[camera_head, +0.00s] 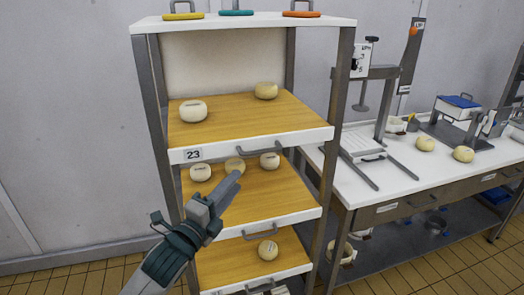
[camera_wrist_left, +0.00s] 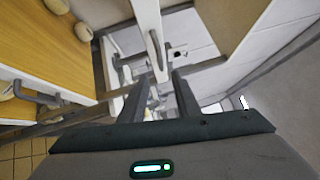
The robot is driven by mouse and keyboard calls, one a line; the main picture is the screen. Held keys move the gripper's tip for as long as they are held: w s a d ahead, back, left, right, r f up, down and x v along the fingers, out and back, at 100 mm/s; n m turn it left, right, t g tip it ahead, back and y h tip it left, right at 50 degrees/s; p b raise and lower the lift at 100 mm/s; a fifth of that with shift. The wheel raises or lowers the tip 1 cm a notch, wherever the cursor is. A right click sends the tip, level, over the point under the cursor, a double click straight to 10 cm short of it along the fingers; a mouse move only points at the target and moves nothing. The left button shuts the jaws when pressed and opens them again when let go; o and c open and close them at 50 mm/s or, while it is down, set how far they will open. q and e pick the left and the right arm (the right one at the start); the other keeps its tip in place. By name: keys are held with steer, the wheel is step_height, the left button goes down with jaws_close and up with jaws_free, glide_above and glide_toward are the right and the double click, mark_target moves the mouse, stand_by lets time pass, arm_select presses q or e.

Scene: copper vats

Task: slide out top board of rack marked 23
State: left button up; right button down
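The rack's top board (camera_head: 245,122) is wooden with a white front edge marked 23 (camera_head: 193,154) and a grey bar handle (camera_head: 259,148). Two pale round cheeses (camera_head: 193,110) (camera_head: 266,90) sit on it. The board looks level in the rack. My left gripper (camera_head: 236,178) is in front of the second board, below and left of the top handle. In the left wrist view its two fingers (camera_wrist_left: 158,98) are apart with nothing between them. A bar handle on a white edge (camera_wrist_left: 154,50), apparently the top board's, lies beyond the fingertips. My right gripper is out of view.
The second board (camera_head: 290,195) holds several cheeses, and the lower board (camera_head: 225,262) shows one. Coloured handled items (camera_head: 236,10) stand on the rack's top. A white worktable (camera_head: 390,180) with a press and cheeses adjoins on the right. Floor shows at left.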

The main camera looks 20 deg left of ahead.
mark_target(262, 151)
arm_select(q)
steer(key=p+x, duration=0.4)
steer(key=x, duration=1.2)
steer(key=shift+r, duration=0.1)
jaws_close()
